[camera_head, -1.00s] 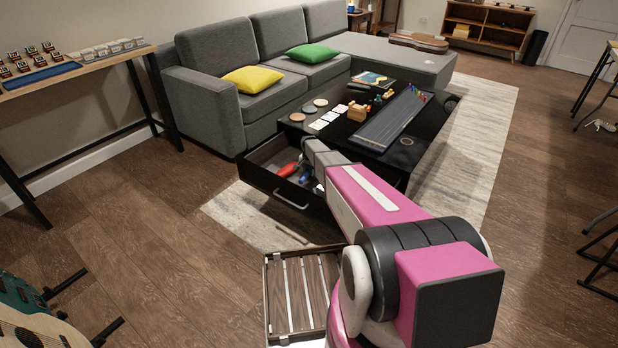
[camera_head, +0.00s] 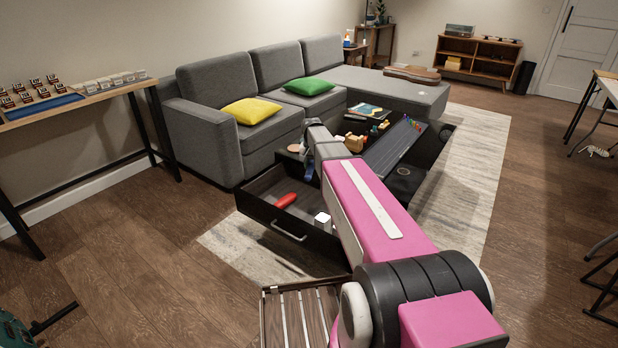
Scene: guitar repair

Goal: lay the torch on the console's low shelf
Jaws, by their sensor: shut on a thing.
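My arm reaches over the open drawer (camera_head: 262,211) of the black coffee table. The console appears to be the low wooden cabinet (camera_head: 484,58) at the back right, far from my gripper. It has open compartments, and its low shelf is small in view.
A red thing (camera_head: 286,200) and a white block (camera_head: 323,219) are in the drawer. The coffee table (camera_head: 405,185) holds several items. A grey sofa (camera_head: 230,75) stands behind it. A slatted wooden piece (camera_head: 290,312) is in front.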

